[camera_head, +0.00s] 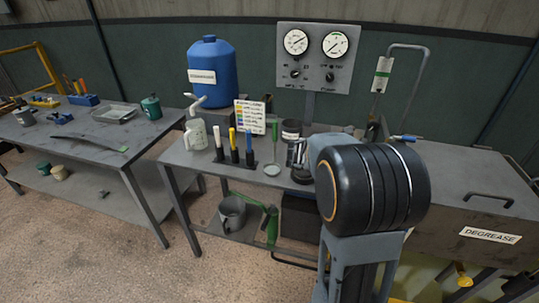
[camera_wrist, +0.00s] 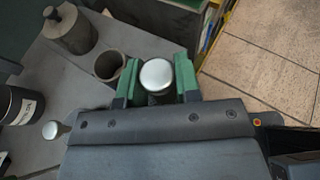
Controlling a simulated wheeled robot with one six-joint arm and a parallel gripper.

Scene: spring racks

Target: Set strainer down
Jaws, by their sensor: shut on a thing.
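In the wrist view the strainer (camera_wrist: 156,75) shows as a round part with a bright silver top. My gripper (camera_wrist: 157,82) is shut on it, with a green finger on each side. The strainer's lower part is hidden, so I cannot tell whether it touches the bench. An open grey cup (camera_wrist: 110,66) stands just left of the left finger. In the head view my dark arm covers most of the gripper area at the bench's right end.
The grey bench (camera_head: 225,176) carries a labelled dark can (camera_head: 291,131), a small silver disc (camera_head: 272,170), upright coloured-handled tools (camera_head: 233,146) and a white jug (camera_head: 196,134). A lidded grey container (camera_wrist: 70,30) stands behind the cup. The degrease tank (camera_head: 470,215) is at right.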

